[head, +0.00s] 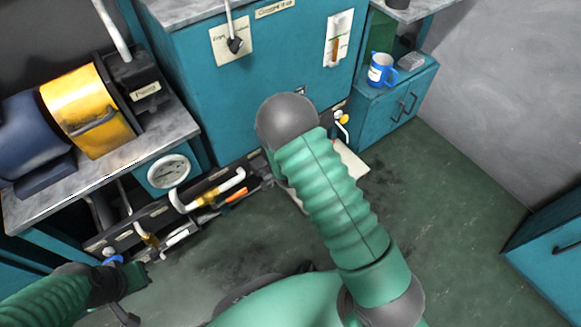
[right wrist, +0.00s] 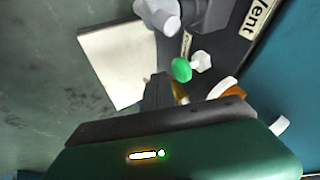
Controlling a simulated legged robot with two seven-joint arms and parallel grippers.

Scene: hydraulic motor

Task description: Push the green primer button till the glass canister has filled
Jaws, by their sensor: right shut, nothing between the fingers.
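The green primer button (right wrist: 181,69) shows in the right wrist view, next to a white knob (right wrist: 202,61) on a dark panel by the "Vent" label. My right gripper (right wrist: 158,88) is shut and empty. Its dark fingertips are just left of the button in that view; I cannot tell whether they touch it. In the head view my right arm hides this gripper and the button. My left gripper (head: 124,286) is low at the left in the head view, and its jaw opening is unclear. I cannot clearly make out the glass canister.
A low pipe rack with a yellow-handled valve (head: 209,197) and a gauge (head: 168,171) stands at left. A white sheet (right wrist: 116,64) lies beside the panel.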

